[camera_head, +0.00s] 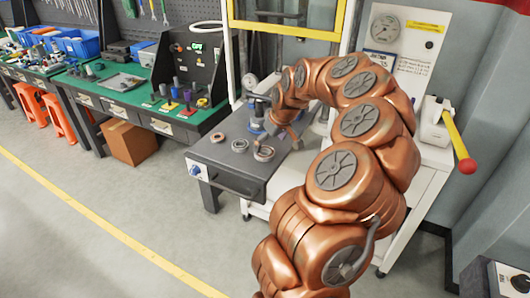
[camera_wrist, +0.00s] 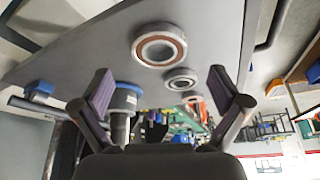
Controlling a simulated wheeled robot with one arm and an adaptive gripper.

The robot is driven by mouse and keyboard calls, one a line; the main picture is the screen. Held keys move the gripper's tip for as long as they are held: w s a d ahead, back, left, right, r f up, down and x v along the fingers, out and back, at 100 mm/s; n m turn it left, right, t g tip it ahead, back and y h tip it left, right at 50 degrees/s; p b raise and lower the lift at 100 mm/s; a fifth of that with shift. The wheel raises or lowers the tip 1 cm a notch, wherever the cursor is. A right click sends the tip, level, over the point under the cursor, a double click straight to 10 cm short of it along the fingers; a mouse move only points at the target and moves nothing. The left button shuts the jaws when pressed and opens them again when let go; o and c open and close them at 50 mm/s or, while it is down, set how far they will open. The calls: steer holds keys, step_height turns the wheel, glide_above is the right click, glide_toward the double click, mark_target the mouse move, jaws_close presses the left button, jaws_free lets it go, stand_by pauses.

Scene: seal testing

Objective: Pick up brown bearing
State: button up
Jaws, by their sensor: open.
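Several ring bearings lie flat on the grey table (camera_head: 222,166). The farthest to the left in the head view (camera_head: 217,137) looks orange-brown; it shows small in the wrist view (camera_wrist: 193,97). A grey bearing (camera_head: 240,143) is in the middle, also in the wrist view (camera_wrist: 181,79). The nearest bearing (camera_head: 264,153) is grey outside with a red-brown inner band, large in the wrist view (camera_wrist: 160,34). Which one is meant by brown is not certain. My gripper (camera_wrist: 160,76) is open and empty, its two purple-padded fingers apart, with the bearings seen beyond and between them.
A blue-topped cylindrical fixture (camera_wrist: 126,95) stands close by the left finger in the wrist view. A yellow-framed machine (camera_head: 285,29) rises behind the table. A green-topped workbench (camera_head: 120,97) with parts stands to the left. The table's front left part is clear.

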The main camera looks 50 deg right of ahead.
mark_target(266, 149)
steer(key=shift+p+x, duration=1.05)
steer(key=shift+x, duration=1.2)
steer(key=c, duration=1.5)
